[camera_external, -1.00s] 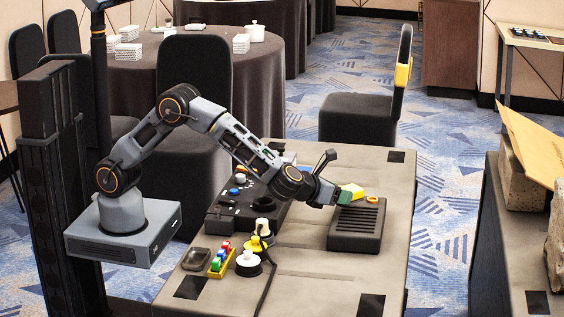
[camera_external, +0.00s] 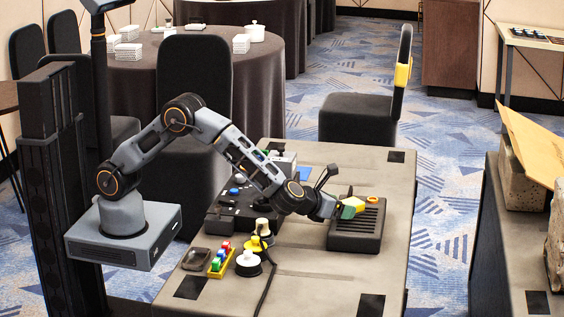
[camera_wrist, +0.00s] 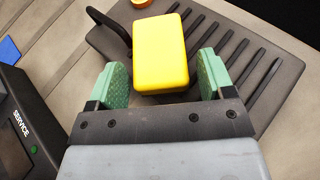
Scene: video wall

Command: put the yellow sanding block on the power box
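The yellow sanding block (camera_external: 356,203) is over the dark slotted box (camera_external: 350,243), which I take for the power box. In the wrist view the block (camera_wrist: 160,50) appears to rest on the slotted top (camera_wrist: 245,65). My gripper (camera_external: 347,210) is low over the box. In the wrist view its green-padded fingers (camera_wrist: 165,80) are apart, one on each side of the block's near end. A gap shows at the right finger; at the left I cannot tell whether it touches. The block's underside is hidden.
An orange ring (camera_external: 372,199) sits on the slotted box, right of the block. A dark lever (camera_external: 328,175) rises at the box's left. A black control unit (camera_external: 232,219), a yellow tray (camera_external: 221,264) and a white-topped round thing (camera_external: 249,261) stand left.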

